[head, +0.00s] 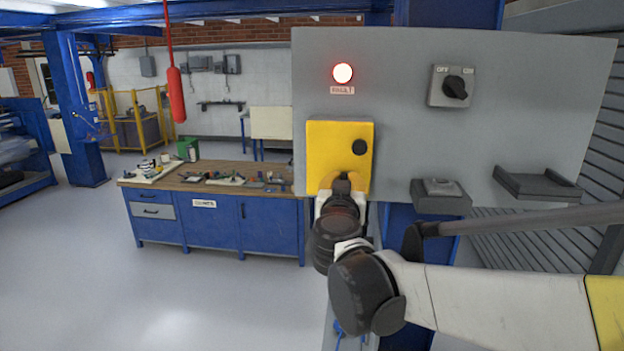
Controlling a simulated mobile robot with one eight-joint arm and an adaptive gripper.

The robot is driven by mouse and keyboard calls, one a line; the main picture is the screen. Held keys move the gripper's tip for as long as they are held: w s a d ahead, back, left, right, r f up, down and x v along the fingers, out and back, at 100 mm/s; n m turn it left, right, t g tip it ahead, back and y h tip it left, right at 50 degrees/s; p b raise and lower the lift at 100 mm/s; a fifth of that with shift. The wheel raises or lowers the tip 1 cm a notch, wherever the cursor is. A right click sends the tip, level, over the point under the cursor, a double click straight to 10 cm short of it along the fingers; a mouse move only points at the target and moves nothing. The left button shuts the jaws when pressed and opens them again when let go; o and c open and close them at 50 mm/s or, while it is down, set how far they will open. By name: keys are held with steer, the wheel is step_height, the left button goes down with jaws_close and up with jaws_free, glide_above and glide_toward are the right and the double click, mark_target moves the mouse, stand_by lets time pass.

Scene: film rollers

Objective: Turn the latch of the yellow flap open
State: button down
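The yellow flap (325,150) is a box-like cover on the grey panel (440,120), below a lit red lamp, and looks closed. A round black latch knob (359,147) sits on its upper right face. My gripper (342,180) is in front of the lower part of the flap, below the knob. The wrist behind it hides part of the gripper and the flap's lower edge. Whether the fingers touch the flap, and whether they are open or shut, cannot be told from here.
A lit red lamp (342,73) and a black rotary switch (455,87) are on the panel. Two dark ledges (538,186) (441,204) stick out on its lower right, near my arm. A blue workbench (222,226) with small items stands at left; open floor lies before it.

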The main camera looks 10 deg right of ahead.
stand_by(0.4)
steer(key=n, duration=0.1)
steer(key=n+b, duration=0.1)
steer(key=n, duration=0.1)
steer(key=shift+w+a+f+n+b, duration=0.1)
steer(key=shift+a+n+b, duration=0.2)
steer(key=shift+n, duration=0.1)
steer(key=shift+w+a+f+n+b, duration=0.15)
steer(key=shift+n+b, duration=0.45)
steer(key=shift+n, duration=1.5)
steer(key=shift+s+a+f+n+b, duration=0.15)
steer(key=shift+n+b, duration=0.4)
steer(key=shift+n, duration=1.55)
steer(key=shift+w+a+f+n+b, duration=0.15)
steer(key=shift+n+b, duration=0.45)
steer(key=shift+n, duration=1.5)
steer(key=shift+d, duration=0.1)
steer(key=c, duration=1.4)
jaws_free()
